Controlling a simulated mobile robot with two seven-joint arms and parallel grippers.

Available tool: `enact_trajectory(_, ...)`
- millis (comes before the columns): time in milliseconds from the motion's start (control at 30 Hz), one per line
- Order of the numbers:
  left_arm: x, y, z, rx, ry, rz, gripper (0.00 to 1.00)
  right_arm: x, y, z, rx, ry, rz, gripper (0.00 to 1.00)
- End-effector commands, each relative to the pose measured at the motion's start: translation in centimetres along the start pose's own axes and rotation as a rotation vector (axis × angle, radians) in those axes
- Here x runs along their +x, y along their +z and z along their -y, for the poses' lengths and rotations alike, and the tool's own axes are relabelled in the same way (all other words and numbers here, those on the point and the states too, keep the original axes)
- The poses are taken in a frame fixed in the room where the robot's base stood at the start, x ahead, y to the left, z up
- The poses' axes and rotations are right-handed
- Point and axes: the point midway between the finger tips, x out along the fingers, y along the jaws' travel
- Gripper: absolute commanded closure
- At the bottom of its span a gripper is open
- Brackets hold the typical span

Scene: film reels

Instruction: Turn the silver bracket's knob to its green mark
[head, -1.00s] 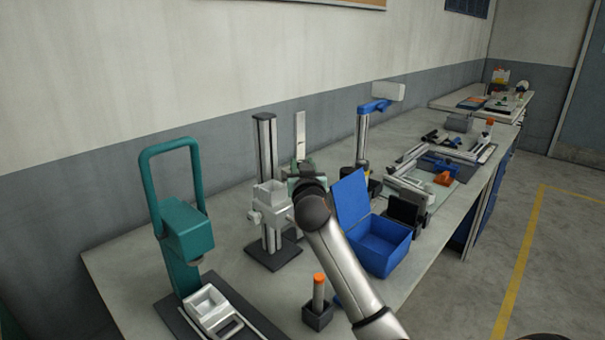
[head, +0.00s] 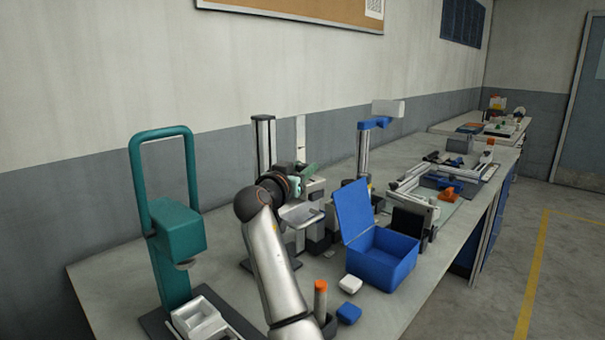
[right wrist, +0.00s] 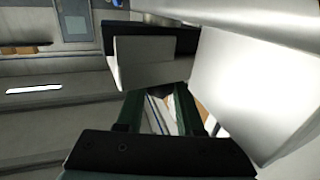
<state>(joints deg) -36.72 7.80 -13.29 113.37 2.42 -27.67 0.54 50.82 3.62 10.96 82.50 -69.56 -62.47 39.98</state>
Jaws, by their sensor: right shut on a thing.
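A silver bracket (head: 302,214) stands on the bench at the foot of the posts; my right arm covers part of it. My right gripper (head: 301,183), with green fingers, is at its upper part. In the right wrist view, pale bracket faces (right wrist: 150,62) stand close around the fingers (right wrist: 158,112). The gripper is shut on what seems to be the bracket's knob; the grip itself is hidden. I cannot make out the green mark. My left gripper is out of view.
A teal press (head: 178,232) stands at left. An open blue box (head: 388,262) is to the right, with a white block (head: 350,284) and a blue block (head: 348,313) before it. An orange-topped peg (head: 320,298) stands close beside my forearm.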

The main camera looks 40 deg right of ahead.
Motion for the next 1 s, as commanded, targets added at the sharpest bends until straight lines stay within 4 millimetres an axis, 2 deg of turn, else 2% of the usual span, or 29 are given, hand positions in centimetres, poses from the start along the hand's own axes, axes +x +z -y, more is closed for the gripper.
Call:
enact_trajectory(300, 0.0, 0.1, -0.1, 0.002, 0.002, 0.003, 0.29, 0.0, -0.1, 0.0, 0.001, 0.001, -0.002, 1.00)
enact_trajectory(333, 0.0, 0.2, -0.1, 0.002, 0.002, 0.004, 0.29, 0.0, -0.1, 0.0, 0.001, 0.001, -0.003, 0.62)
enact_trajectory(567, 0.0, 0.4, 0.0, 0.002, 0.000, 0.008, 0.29, 0.0, -0.1, 0.0, 0.000, 0.001, -0.002, 0.36)
enact_trajectory(867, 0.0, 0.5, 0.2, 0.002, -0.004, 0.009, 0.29, -0.2, 0.0, 0.0, 0.000, 0.000, -0.001, 0.34)
enact_trajectory(1000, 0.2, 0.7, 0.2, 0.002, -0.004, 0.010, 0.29, -1.6, 0.1, 0.1, -0.001, -0.002, 0.000, 0.34)
